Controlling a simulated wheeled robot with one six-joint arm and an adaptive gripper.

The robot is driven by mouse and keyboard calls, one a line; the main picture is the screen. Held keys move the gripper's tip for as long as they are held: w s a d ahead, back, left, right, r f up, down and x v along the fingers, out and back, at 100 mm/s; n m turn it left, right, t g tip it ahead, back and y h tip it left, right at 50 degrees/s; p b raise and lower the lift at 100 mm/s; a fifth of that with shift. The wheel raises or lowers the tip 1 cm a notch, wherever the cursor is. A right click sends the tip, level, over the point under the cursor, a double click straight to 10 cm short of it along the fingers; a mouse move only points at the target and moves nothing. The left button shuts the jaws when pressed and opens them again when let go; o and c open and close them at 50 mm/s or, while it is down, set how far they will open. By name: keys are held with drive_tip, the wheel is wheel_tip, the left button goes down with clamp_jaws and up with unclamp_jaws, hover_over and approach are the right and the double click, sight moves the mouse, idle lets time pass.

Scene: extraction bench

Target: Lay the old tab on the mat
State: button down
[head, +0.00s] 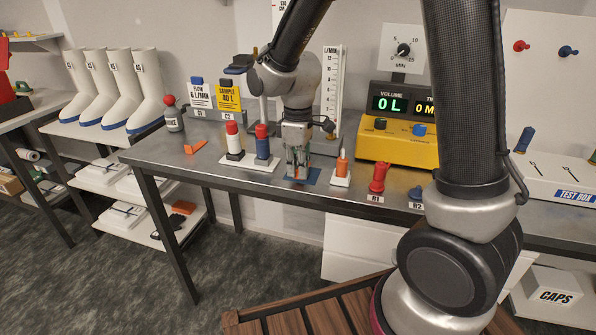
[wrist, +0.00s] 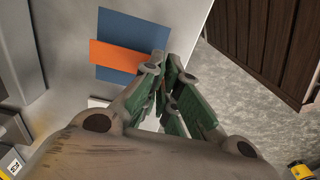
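The blue mat (head: 313,177) lies near the front edge of the bench, partly hidden by my gripper in the head view. In the wrist view the mat (wrist: 135,28) shows with an orange tab (wrist: 118,57) across it, its left end a little past the mat's edge. My gripper (head: 298,172) is low over the mat, pointing down. In the wrist view its green-padded fingertips (wrist: 165,65) are close together at the tab's right end and look shut on it. The grip itself is hidden. I cannot tell whether the tab touches the mat.
Right stands a white base with an orange piece (head: 342,163), then a red knob (head: 378,178). Another orange piece (head: 195,148) lies on the clear left of the bench.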

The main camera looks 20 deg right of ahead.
drive_tip(key=shift+f, duration=0.5)
drive_tip(key=shift+f, duration=0.1)
drive_tip(key=c, duration=1.6)
unclamp_jaws()
drive_tip(key=shift+c, duration=0.2)
wheel_tip(320, 180, up, 12)
drive_tip(key=s+d+r+m+t, duration=0.2)
drive_tip(key=s+d+m, duration=0.3)
drive_tip(key=s+d, duration=0.3)
drive_tip(key=s+d+r+m+t, duration=0.2)
drive_tip(key=s+d+r+m, duration=0.2)
drive_tip(key=s+d, duration=0.5)
drive_tip(key=s+m, duration=0.2)
drive_tip(key=shift+s+r, duration=0.25)
drive_tip(key=shift+s, duration=0.15)
drive_tip(key=shift+d, duration=0.1)
